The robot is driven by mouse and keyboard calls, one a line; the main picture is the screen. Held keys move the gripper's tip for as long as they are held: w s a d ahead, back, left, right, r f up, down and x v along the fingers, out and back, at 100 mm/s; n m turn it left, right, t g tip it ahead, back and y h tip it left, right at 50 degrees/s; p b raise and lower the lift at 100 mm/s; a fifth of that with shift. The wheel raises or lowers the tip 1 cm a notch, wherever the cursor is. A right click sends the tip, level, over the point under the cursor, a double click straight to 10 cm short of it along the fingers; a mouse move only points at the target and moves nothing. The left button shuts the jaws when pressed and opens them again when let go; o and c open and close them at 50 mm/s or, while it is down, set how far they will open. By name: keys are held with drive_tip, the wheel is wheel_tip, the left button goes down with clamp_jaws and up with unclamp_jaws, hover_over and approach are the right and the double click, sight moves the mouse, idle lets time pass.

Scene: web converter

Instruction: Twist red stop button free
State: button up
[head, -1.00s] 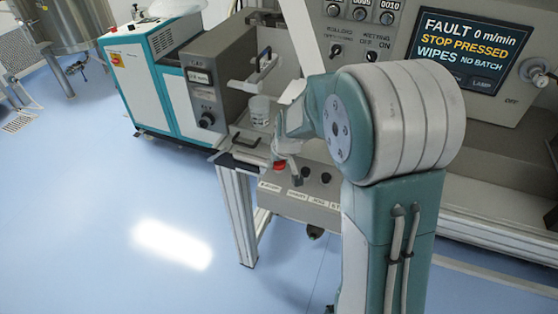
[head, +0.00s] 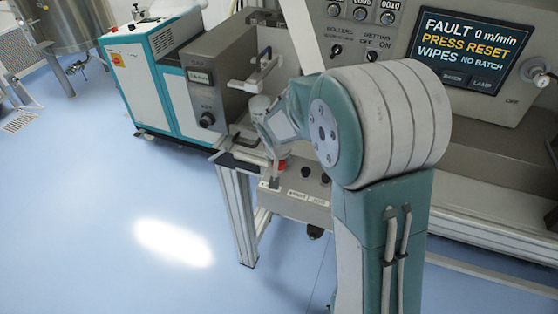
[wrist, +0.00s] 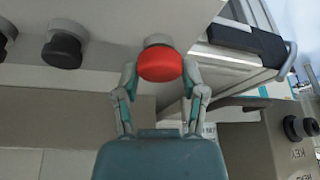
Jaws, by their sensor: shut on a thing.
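The red stop button (wrist: 160,65) is a round red cap on a short grey stem on the control box. My gripper (wrist: 160,78) has one finger on each side of the cap and is shut on it in the wrist view. In the head view a sliver of the red button (head: 284,165) shows beside my gripper (head: 277,168), which hides most of it. The machine's screen (head: 464,50) reads "FAULT 0 m/min, PRESS RESET, WIPES NO BATCH".
Two dark push buttons show beside the red one, the nearer (wrist: 63,50) close to my finger. In the head view the control box (head: 300,205) carries labels on its front. A teal and white cabinet (head: 143,75) stands left. Blue floor (head: 110,190) is open at left.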

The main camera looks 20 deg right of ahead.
drive_tip(key=shift+a+m, duration=0.1)
drive_tip(key=shift+m, duration=0.5)
drive_tip(key=shift+m+h, duration=0.3)
drive_tip(key=o, duration=1.2)
drive_tip(key=v, duration=1.1)
drive_tip(key=shift+a+r, duration=0.2)
drive_tip(key=shift+r, duration=0.2)
drive_tip(key=shift+c, duration=0.3)
